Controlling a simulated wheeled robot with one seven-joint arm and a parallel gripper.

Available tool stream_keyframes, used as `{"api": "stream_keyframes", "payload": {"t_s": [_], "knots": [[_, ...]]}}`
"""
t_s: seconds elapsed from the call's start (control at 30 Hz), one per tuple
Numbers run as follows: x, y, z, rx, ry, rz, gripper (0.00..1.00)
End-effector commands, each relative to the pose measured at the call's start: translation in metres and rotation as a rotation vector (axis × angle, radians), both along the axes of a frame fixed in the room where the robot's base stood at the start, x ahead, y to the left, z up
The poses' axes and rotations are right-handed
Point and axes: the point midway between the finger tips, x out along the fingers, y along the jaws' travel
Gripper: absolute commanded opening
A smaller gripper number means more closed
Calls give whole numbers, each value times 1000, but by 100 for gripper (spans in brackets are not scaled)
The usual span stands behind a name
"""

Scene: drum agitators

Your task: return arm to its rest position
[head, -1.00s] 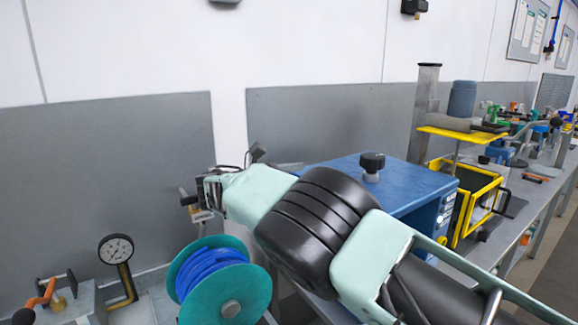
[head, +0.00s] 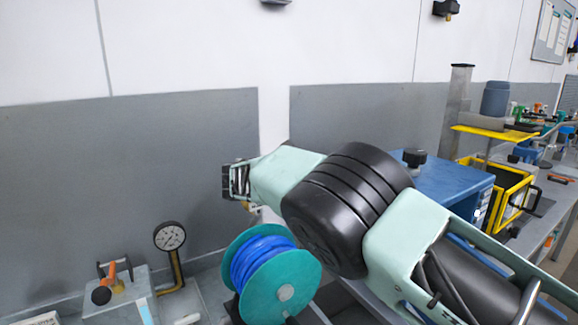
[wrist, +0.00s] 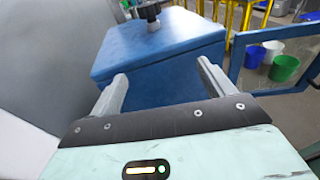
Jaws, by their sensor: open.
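My gripper (wrist: 162,76) shows in the wrist view with its two grey fingers apart and nothing between them. Beyond the fingertips is a blue box (wrist: 160,58) with a black knob (wrist: 150,12) on top. In the head view my arm reaches from the lower right toward the middle, raised in front of the bench. I cannot make out the fingers in that view. The blue box (head: 455,190) stands behind my arm and is partly hidden by it.
A teal reel with blue hose (head: 285,288) stands close below my arm. A pressure gauge (head: 170,237) is left of it. A yellow-framed case (head: 500,200) is at right. A blue frame (wrist: 236,65) and several bins (wrist: 285,68) show in the wrist view.

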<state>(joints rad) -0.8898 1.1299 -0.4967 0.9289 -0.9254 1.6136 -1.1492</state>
Motion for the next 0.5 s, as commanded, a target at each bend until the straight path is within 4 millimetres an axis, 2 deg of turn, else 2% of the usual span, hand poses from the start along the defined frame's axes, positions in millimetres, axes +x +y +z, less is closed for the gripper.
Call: {"api": "stream_keyframes", "payload": {"t_s": [0.27,0.37,0.5], "knots": [[-14,-33,-27,224,32,-59,81],[-26,-43,-40,340,41,-93,81],[-57,-54,-62,551,47,-167,81]]}}
